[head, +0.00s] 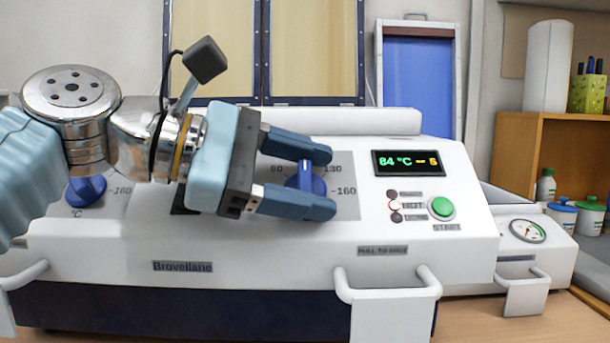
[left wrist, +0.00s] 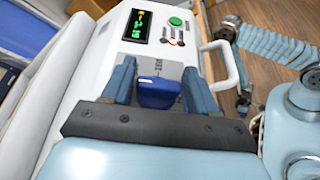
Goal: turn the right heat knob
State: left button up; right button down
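The right heat knob (head: 312,184) is blue with a raised ridge, on a grey dial plate marked 60, 130 and 160 on the white machine's front. My left gripper (head: 302,176) is open around it, with one finger above and one below in the head view. In the left wrist view the knob (left wrist: 160,93) sits between the two blue fingers (left wrist: 159,88), with a gap on each side. The knob's pointer position is partly hidden. My right arm shows at the right of the left wrist view; its fingers cannot be made out.
A green-lit display (head: 408,163) and a green START button (head: 441,208) are right of the knob. The left heat knob (head: 86,190) is partly behind my left arm. White handles (head: 388,295) stick out below. A pressure gauge (head: 527,231) is at the right.

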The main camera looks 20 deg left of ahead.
pick_arm(q)
jog(key=c, duration=0.6)
jog(key=m+g+y, duration=0.1)
jog(key=m+g, duration=0.2)
jog(key=g, duration=0.1)
jog(key=shift+m+g, duration=0.3)
jog(key=shift+m+g+y, duration=0.8)
jog(key=shift+m+g, duration=0.2)
jog(key=shift+g, duration=0.2)
